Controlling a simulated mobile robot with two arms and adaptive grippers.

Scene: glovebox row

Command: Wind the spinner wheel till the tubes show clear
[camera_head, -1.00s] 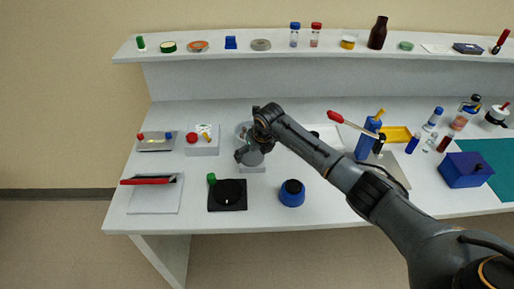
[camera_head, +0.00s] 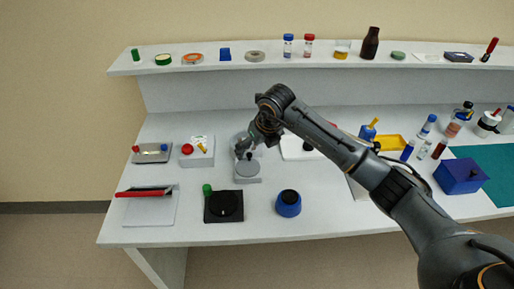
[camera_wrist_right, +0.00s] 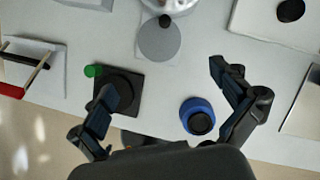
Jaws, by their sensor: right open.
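A black square base with a round dark disc and a green knob at its corner, which looks like the spinner wheel (camera_head: 224,207), sits near the table's front edge. It also shows in the right wrist view (camera_wrist_right: 122,90), partly behind one finger. My right gripper (camera_head: 244,147) is open and empty, behind the wheel, over a grey device (camera_head: 247,170) with a round plate. Its two spread fingers show in the right wrist view (camera_wrist_right: 165,78). I cannot make out any tubes in the wheel. My left gripper is not in view.
A blue round pot (camera_head: 288,204) stands right of the wheel. A white board with a red bar (camera_head: 146,192) lies to the left. A white box with a red button (camera_head: 197,151) is behind. A blue box (camera_head: 461,174) and several vials stand right. The shelf (camera_head: 200,69) runs along the back.

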